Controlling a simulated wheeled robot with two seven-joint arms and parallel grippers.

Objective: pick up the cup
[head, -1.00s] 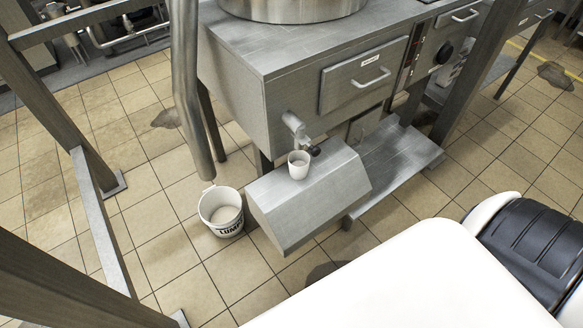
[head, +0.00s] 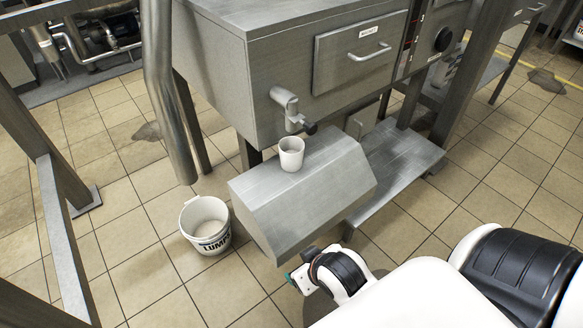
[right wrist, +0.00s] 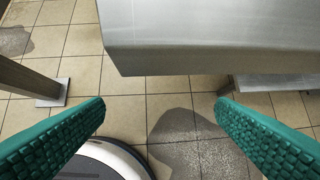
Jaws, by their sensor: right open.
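The white cup (head: 291,154) stands upright on the flat top of a slanted steel housing (head: 300,195), just below a steel outlet valve (head: 290,108). My right gripper shows in the right wrist view (right wrist: 160,112) with its two green padded fingers wide apart and nothing between them. In the head view only a green tip and part of the wrist show, low in front of the housing, well below and nearer than the cup. The cup is not in the right wrist view; the housing's lower edge (right wrist: 215,60) is ahead of the fingers. My left gripper is not in view.
A white bucket (head: 206,224) with pale contents stands on the tiled floor left of the housing. A steel pipe (head: 163,90) and frame posts (head: 45,150) stand at the left. A low steel shelf (head: 400,165) lies to the right.

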